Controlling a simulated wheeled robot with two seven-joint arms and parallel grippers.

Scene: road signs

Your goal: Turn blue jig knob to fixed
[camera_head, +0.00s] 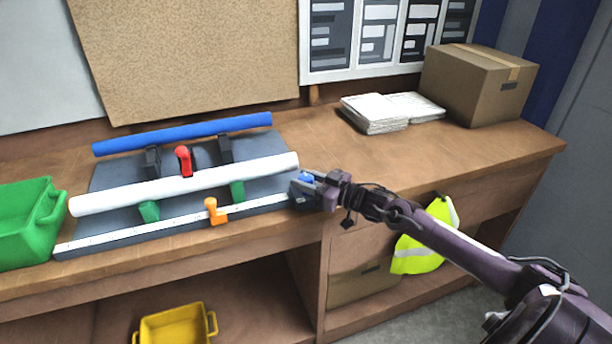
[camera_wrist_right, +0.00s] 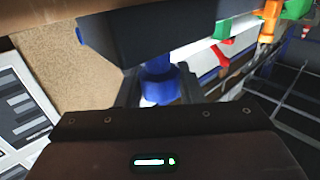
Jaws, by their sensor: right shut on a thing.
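The blue jig knob (camera_head: 306,178) is at the right end of the dark jig board (camera_head: 120,176) on the workbench. In the right wrist view the blue knob (camera_wrist_right: 157,82) sits between the two dark fingers, under a dark block (camera_wrist_right: 150,30). My right gripper (camera_head: 304,190) reaches in from the right and is shut on the knob; its fingers (camera_wrist_right: 156,90) hide part of it. I cannot tell the knob's setting, as no marking shows. The jig carries a white tube (camera_head: 185,184), a blue tube (camera_head: 182,134), a red lever (camera_head: 184,160) and an orange clamp (camera_head: 214,211). My left gripper is not in view.
A green bin (camera_head: 25,222) stands left of the jig. Papers (camera_head: 375,113) and a cardboard box (camera_head: 478,84) stand at the back right. The bench right of the jig is clear. A yellow-green vest (camera_head: 426,238) hangs on the bench front. A yellow bin (camera_head: 174,326) is below.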

